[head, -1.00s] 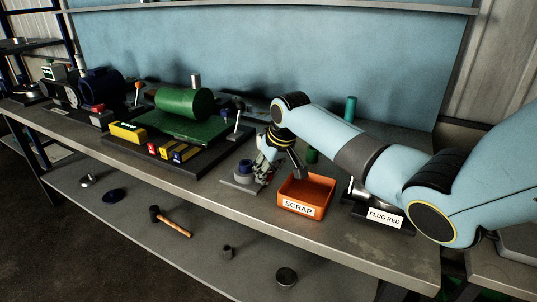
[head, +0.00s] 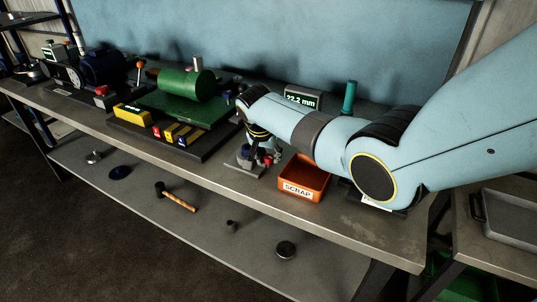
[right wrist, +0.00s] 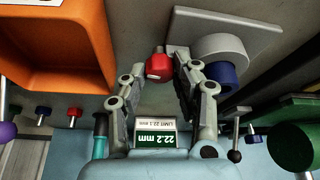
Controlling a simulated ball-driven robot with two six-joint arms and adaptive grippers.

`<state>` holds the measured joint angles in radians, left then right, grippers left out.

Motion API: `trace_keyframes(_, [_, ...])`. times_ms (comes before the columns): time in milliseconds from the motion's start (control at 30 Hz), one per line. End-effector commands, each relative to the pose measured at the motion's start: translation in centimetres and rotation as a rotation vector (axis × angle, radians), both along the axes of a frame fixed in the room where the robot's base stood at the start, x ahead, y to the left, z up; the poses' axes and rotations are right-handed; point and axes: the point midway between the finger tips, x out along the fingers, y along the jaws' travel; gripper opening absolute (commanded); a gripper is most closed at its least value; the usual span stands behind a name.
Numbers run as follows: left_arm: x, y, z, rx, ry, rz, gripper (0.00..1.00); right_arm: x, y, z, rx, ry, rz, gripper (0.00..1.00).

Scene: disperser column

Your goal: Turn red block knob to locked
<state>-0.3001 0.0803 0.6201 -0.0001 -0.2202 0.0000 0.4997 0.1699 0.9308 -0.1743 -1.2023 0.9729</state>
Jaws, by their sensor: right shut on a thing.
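My right gripper (head: 268,157) comes down over a small grey fixture (head: 245,166) on the bench, left of the orange bin. In the right wrist view its two fingers (right wrist: 160,72) are shut on a red knob (right wrist: 158,67), which shows between the tips. The knob sits beside the fixture's grey plate (right wrist: 262,26), near a pale ring (right wrist: 219,50) and a blue part (right wrist: 222,74). In the head view the gripper and arm hide most of the knob. I cannot read any locked mark. My left gripper is not in view.
The orange SCRAP bin (head: 304,179) stands close right of the gripper. A green machine (head: 185,98) with yellow blocks stands to the left. A display reading 22.2 mm (head: 303,98) and a teal cylinder (head: 349,98) stand behind my arm. The bench front is clear.

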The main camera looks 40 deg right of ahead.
Motion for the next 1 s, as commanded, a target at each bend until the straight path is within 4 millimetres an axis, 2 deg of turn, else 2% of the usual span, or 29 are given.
trace_keyframes(400, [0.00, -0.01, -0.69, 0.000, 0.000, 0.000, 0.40, 0.22, -0.06, 0.14, -0.002, -0.004, -0.178, 0.00])
trace_keyframes(933, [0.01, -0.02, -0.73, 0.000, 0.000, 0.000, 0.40, 0.21, -0.05, 0.19, -0.002, -0.004, -0.199, 0.00])
trace_keyframes(967, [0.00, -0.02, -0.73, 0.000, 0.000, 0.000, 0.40, 0.21, -0.05, 0.19, -0.002, -0.004, -0.199, 0.31])
trace_keyframes(1000, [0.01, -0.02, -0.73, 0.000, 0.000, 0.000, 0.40, 0.21, -0.06, 0.18, -0.002, -0.004, -0.199, 0.37])
